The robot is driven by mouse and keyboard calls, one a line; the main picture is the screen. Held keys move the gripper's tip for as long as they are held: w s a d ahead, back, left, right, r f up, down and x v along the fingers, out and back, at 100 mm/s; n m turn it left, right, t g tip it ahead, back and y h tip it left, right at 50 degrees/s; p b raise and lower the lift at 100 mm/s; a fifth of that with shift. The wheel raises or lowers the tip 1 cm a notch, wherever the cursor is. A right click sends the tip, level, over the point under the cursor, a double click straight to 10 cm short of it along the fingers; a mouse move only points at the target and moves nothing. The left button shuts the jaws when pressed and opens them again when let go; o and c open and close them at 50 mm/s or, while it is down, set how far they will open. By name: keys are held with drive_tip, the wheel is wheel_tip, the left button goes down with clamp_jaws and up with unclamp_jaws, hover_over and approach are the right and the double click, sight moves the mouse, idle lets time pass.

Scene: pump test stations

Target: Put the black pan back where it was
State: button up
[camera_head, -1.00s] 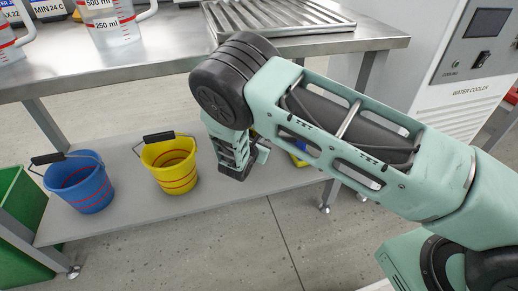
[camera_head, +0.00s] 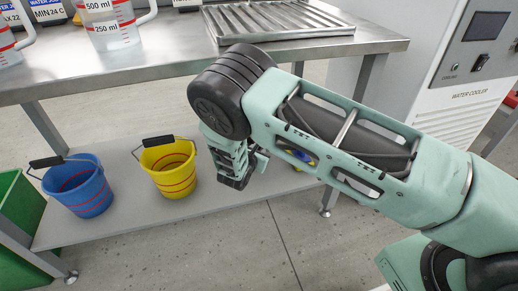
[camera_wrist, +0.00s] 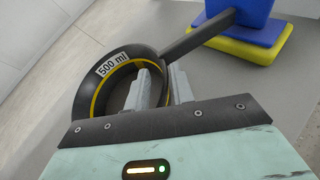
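The black pan (camera_wrist: 88,88) fills the left middle of the wrist view. It has a yellow stripe, a "500 ml" label and a long dark handle (camera_wrist: 200,38) running to the upper right. My gripper (camera_wrist: 162,72) has one finger over the pan's inside and the other outside its right wall. The wall lies between the fingers; whether both press on it is unclear. In the head view my gripper (camera_head: 238,180) points down over the lower shelf (camera_head: 130,218). The pan is hidden there behind my arm.
A blue block (camera_wrist: 250,22) on a yellow slab (camera_wrist: 262,50) lies close to the pan's handle. A yellow bucket (camera_head: 168,168) and a blue bucket (camera_head: 80,188) stand left on the shelf. The steel tabletop (camera_head: 180,52) above carries jugs and a ribbed tray (camera_head: 275,20).

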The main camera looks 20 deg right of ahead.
drive_tip(key=p+v, duration=0.4)
drive_tip(key=v, duration=0.7)
drive_tip(key=s+r+m+g+y, duration=0.4)
drive_tip(key=s+r+m, duration=0.5)
drive_tip(key=s+r, duration=0.4)
drive_tip(key=s+r+m+g+y, duration=0.4)
drive_tip(key=s+r+m, duration=0.5)
drive_tip(key=s+r, duration=0.5)
drive_tip(key=s+g, duration=0.2)
drive_tip(key=s, duration=0.3)
drive_tip(key=shift+d+m+g, duration=0.35)
drive_tip(key=shift+m+g, duration=0.05)
wheel_tip(320, 180, up, 37)
drive_tip(key=p, duration=3.7)
drive_tip(key=shift+r, duration=0.1)
